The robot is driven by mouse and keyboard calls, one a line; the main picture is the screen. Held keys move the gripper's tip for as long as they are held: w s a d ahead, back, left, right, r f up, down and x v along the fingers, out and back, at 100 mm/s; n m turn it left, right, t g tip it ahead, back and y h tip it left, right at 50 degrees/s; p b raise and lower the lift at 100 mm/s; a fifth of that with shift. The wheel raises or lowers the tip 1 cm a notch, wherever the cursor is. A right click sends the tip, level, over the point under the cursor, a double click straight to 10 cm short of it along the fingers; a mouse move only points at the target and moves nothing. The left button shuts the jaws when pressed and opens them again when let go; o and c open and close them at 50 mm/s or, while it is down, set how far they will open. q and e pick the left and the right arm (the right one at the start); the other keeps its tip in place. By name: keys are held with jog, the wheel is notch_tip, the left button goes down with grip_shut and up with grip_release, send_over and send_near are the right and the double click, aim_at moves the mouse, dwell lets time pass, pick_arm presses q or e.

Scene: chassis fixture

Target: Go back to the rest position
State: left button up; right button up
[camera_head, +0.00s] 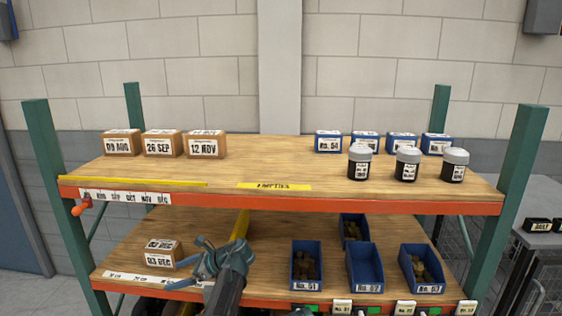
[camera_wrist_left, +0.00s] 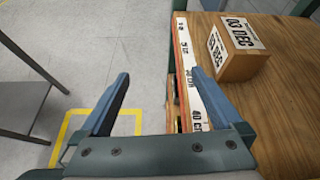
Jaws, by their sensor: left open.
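My left gripper (camera_head: 187,268) is at the front edge of the lower shelf in the head view, just right of the box marked 03 DEC (camera_head: 162,254). In the left wrist view its two blue fingers (camera_wrist_left: 160,76) stand wide apart with nothing between them. There, the 03 DEC box (camera_wrist_left: 238,46) sits on the shelf beyond the right finger, apart from it. My right gripper is not in view.
The upper shelf (camera_head: 285,158) holds several brown date boxes, blue boxes and grey-lidded jars. Blue bins (camera_head: 306,284) stand on the lower shelf to the right. A green post (camera_head: 55,170) stands at the left. Open floor (camera_wrist_left: 110,40) lies before the rack.

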pick_arm(q)
jog(key=s+d+f+n+h, duration=0.3)
jog(key=s+d+n+h, duration=0.1)
jog(key=s+d, duration=0.4)
jog(key=s+d+f+n+g+h, duration=0.1)
jog(key=s+d+f+n+h, duration=0.2)
jog(key=s+d, duration=0.5)
jog(key=s+d+f+n+h+p, duration=0.1)
jog(key=s+d+f+n+h, duration=0.3)
jog(key=s+d+n, duration=0.3)
jog(key=shift+s+d+f+h, duration=0.3)
jog(key=shift+s+d+f, duration=0.15)
jog(key=shift+s+d, duration=0.6)
jog(key=shift+s+a, duration=0.2)
